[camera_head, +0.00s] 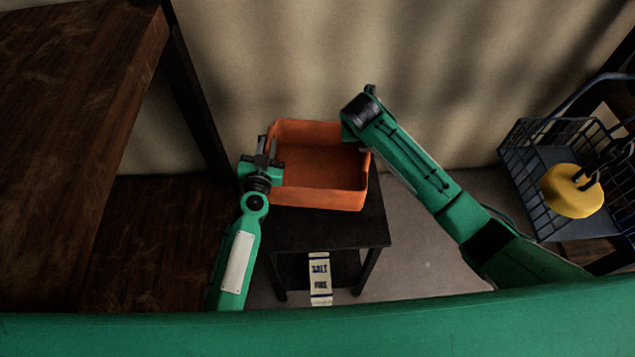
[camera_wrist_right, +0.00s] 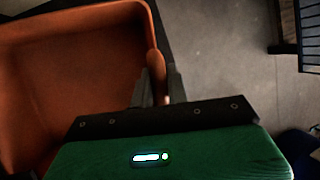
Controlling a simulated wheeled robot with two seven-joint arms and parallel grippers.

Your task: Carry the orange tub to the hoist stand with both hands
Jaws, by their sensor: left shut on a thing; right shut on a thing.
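The orange tub (camera_head: 318,199) looks empty and sits level over a small dark stand (camera_head: 375,225). I cannot tell whether it rests on the stand or hangs just above it. My left gripper (camera_head: 266,158) is shut on the tub's left side. My right gripper (camera_wrist_right: 160,88) is shut on the tub's rim; in the right wrist view the fingers straddle the edge of the orange tub (camera_wrist_right: 80,28). In the head view my right arm hides the right gripper's fingers.
A white packet with dark lettering (camera_head: 319,278) is low under the small stand. A dark wire basket (camera_head: 540,205) with a yellow round thing (camera_head: 572,192) is at the right. A large brown wooden table (camera_head: 70,110) is at the left. Bare grey floor (camera_head: 425,255) lies between stand and basket.

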